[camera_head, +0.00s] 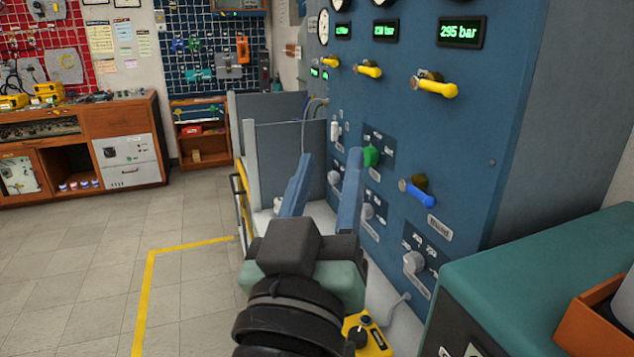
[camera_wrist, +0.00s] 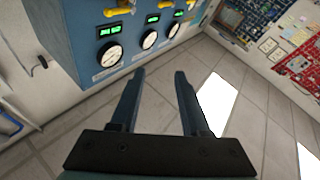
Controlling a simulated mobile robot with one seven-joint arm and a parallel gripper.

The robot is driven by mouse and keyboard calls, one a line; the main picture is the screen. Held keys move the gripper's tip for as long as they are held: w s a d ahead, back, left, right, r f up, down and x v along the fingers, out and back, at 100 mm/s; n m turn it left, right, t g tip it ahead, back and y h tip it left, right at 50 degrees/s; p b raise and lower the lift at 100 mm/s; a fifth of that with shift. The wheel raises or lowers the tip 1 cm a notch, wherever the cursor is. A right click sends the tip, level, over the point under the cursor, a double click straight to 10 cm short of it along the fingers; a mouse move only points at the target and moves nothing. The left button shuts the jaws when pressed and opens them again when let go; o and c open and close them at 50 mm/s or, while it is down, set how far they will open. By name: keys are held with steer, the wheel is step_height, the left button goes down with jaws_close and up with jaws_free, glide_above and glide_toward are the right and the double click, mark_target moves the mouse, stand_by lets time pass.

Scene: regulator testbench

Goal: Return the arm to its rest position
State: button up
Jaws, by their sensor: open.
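My gripper (camera_head: 322,185) is in the lower middle of the head view, reaching forward beside the blue regulator panel (camera_head: 530,120). Its two blue fingers are spread apart with nothing between them. In the wrist view my gripper (camera_wrist: 158,80) is also open and empty. There the blue panel (camera_wrist: 85,40) appears rotated at the upper left, with round gauges and green displays. In the head view the right finger overlaps the panel's lower left part, near a green handle (camera_head: 371,156); I cannot tell whether it touches the panel.
The panel carries yellow levers (camera_head: 436,88), a blue lever (camera_head: 417,193) and grey knobs (camera_head: 414,262). A teal cabinet (camera_head: 520,250) with an orange bin (camera_head: 590,325) stands at the right. A wooden workbench (camera_head: 80,140) is at the back left. The tiled floor (camera_head: 190,270) at the left is clear.

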steer(key=s+r+t+y+p, duration=0.1)
steer(key=r+p, duration=0.3)
steer(key=r, duration=0.5)
steer(key=s+r+t+y+p, duration=0.2)
steer(key=s+r+t+p, duration=0.1)
steer(key=r, duration=0.7)
steer(key=s+a+r+t+y+p, duration=0.1)
steer(key=s+r+p, duration=0.3)
steer(key=r, duration=0.6)
steer(key=shift+m+t+y+p, duration=0.3)
steer(key=shift+t+p, duration=0.1)
steer(key=shift+p, duration=0.7)
steer(key=shift+s+f, duration=0.15)
